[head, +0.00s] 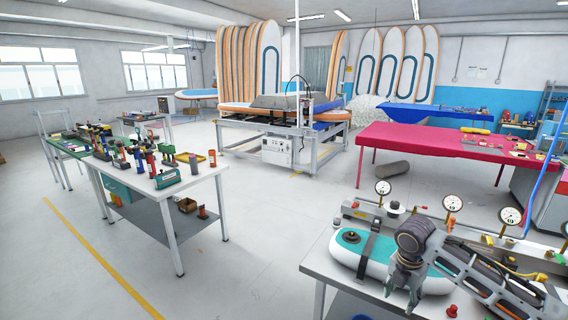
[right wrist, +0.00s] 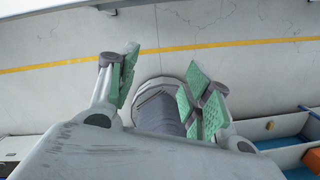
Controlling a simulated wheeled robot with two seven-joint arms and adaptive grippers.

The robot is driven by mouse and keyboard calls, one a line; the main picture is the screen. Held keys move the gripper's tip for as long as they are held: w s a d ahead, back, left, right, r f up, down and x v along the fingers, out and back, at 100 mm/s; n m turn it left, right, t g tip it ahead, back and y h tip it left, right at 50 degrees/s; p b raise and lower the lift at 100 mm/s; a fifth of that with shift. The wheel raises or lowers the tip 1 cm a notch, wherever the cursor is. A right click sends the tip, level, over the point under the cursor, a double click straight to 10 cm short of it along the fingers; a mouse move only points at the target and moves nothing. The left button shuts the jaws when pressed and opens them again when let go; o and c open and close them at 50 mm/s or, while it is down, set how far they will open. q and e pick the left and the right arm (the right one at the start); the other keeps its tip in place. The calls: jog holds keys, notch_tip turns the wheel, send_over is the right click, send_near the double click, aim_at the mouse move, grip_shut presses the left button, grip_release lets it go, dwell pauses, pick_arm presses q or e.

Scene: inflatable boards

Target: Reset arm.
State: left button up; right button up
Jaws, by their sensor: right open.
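My right arm reaches in from the lower right corner of the head view. My left gripper is not in view.
The near workbench (head: 312,262) holds a white and teal inflatable board (head: 346,262) with a black strap, pressure gauges (head: 452,203) and a red knob (head: 452,311). A tool table (head: 205,172) stands left, a pink table (head: 400,137) behind. Open floor (head: 260,240) lies between.

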jog(key=w+f+m+t+y, duration=0.1)
jog(key=w+f+m, duration=0.25)
jog(key=f, duration=0.65)
jog(key=w+f+m+t+y, duration=0.15)
jog(key=f+m, duration=0.35)
jog(key=f, duration=0.5)
jog(key=s+d+f+m+h, duration=0.1)
jog(key=s+f+m, duration=0.2)
jog(key=f, duration=0.7)
jog(key=s+d+f+m, duration=0.1)
jog(key=s+f+m, duration=0.25)
jog(key=f, duration=0.65)
jog(key=s+a+f+m, duration=0.2)
jog(key=s+f+m, duration=0.2)
jog(key=s+f, duration=1.45)
jog(key=s+a+f+m+g, duration=0.1)
jog(key=s+a+f+m, duration=0.1)
jog(key=s, duration=1.1)
jog(key=s+a+f+m+g, duration=0.1)
jog(key=s+a+f, duration=0.3)
jog(key=s, duration=1)
jog(key=shift+s+a+f+m, duration=0.2)
jog(key=shift+s+a+m, duration=0.05)
jog(key=shift+a+m, duration=0.15)
